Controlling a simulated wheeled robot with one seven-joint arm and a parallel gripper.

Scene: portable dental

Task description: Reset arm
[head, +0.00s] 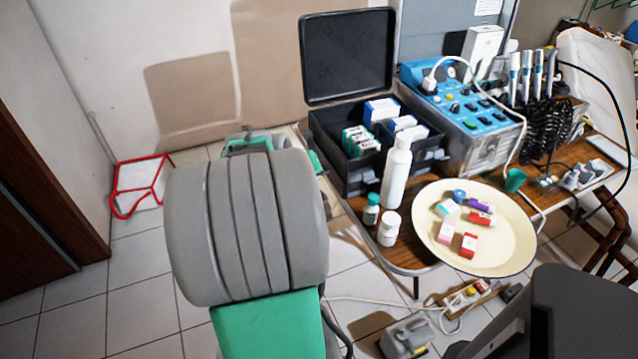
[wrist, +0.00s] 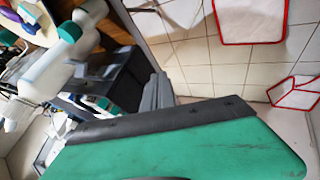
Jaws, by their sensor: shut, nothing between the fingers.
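The task names only my arm. Neither view clearly shows my gripper or its fingertips. A dark grey shape in the lower right corner of the head view may be part of my arm, but I cannot tell. The wrist view is tilted and looks past a green padded surface with a black edge (wrist: 190,140), which fills its lower part.
A dental chair with a grey headrest (head: 245,225) and green pad (head: 268,325) stands in front. Right of it, a wooden table (head: 408,250) holds a cream tray (head: 515,258), a white bottle (head: 396,175), an open black case (head: 345,55) and a blue-topped unit (head: 470,105).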

